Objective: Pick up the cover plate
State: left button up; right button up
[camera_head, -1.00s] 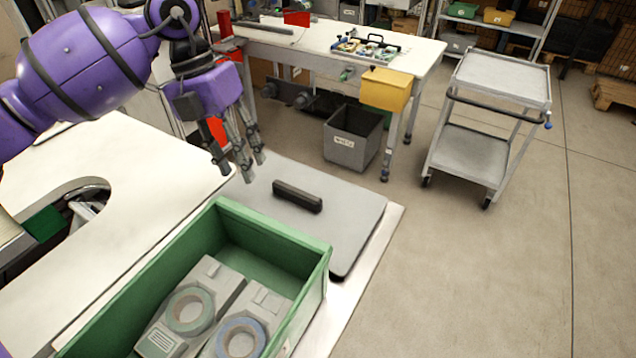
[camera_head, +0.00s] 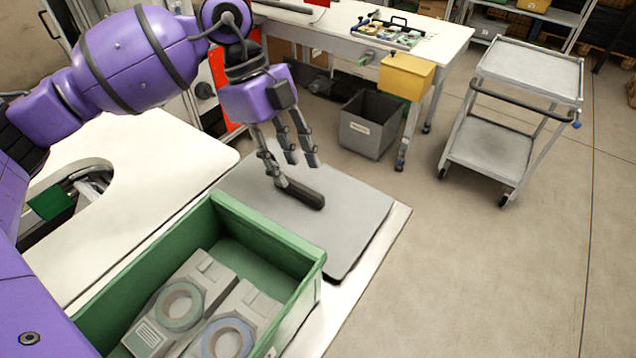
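The cover plate (camera_head: 347,222) is a flat grey panel with rounded corners, lying on the white bench behind the green crate. A dark bar handle (camera_head: 306,195) stands on its top. My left gripper (camera_head: 291,172) hangs over the plate with its fingers pointing down, spread apart and empty. One finger reaches the handle's left end in the picture and partly covers it; I cannot tell whether it touches. The other two fingertips show just above and behind the handle. My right gripper is not in view.
The green crate (camera_head: 268,229) in front of the plate holds grey cases with ring-shaped reels (camera_head: 180,305). A white table (camera_head: 340,25) with a yellow bin (camera_head: 405,77) and a grey bin (camera_head: 368,125) stands behind. A grey cart (camera_head: 490,145) stands right.

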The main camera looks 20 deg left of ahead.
aim_at(297, 184)
pick_arm(q)
jog(key=shift+x, duration=1.9)
jog(key=shift+f, duration=0.1)
grip_shut()
